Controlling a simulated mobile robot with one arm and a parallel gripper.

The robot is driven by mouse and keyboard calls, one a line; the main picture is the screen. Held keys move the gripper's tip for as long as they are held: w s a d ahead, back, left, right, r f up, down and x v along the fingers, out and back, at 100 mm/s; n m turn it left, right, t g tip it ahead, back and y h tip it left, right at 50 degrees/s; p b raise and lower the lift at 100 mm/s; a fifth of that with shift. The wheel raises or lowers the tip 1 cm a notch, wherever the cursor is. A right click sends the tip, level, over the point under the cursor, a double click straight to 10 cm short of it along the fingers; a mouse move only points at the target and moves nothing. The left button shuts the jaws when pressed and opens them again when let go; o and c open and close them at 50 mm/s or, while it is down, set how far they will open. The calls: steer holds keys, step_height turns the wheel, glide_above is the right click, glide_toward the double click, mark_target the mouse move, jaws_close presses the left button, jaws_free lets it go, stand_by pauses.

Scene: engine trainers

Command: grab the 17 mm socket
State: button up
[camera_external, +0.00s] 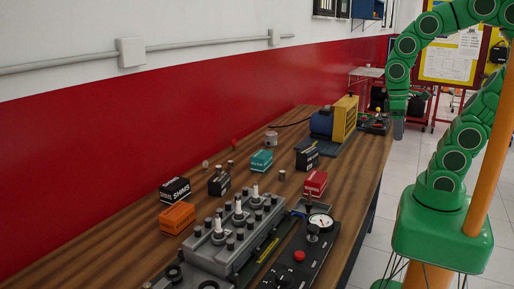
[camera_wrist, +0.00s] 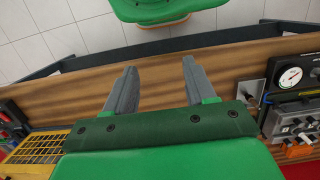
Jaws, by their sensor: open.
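Several small metal cylinders stand on the wooden bench in the external view, one grey cylinder (camera_external: 282,174) near the middle and another small cylinder (camera_external: 229,166) farther left. No size marking is legible, so I cannot tell which is the 17 mm socket. My gripper (camera_external: 398,130) hangs at the bench's right edge, beyond these cylinders and near the blue and yellow machine. In the wrist view my gripper (camera_wrist: 159,68) has its two grey fingers spread apart, with only bare bench and the bench edge between them. No socket is recognisable in the wrist view.
The grey engine block (camera_external: 225,235) and a black gauge panel (camera_external: 305,248) fill the near bench. Small boxes, including an orange box (camera_external: 177,217) and a red box (camera_external: 315,184), surround the cylinders. The blue and yellow machine (camera_external: 334,121) stands at the far end. A red wall borders the left.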

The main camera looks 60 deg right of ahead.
steer(key=shift+w, duration=0.1)
steer(key=m+t+y, duration=0.4)
steer(key=m+y, duration=0.9)
steer(key=m, duration=0.7)
glide_above(231, 170)
steer(key=d, duration=1.2)
steer(key=f, duration=1.7)
steer(key=shift+s+a+f, duration=0.1)
steer(key=shift+s+f, duration=0.05)
steer(key=shift+s, duration=0.2)
steer(key=shift+x, duration=5.95)
steer(key=shift+s+a, duration=0.1)
steer(key=shift+s, duration=0.05)
steer(key=shift+c, duration=0.2)
jaws_close()
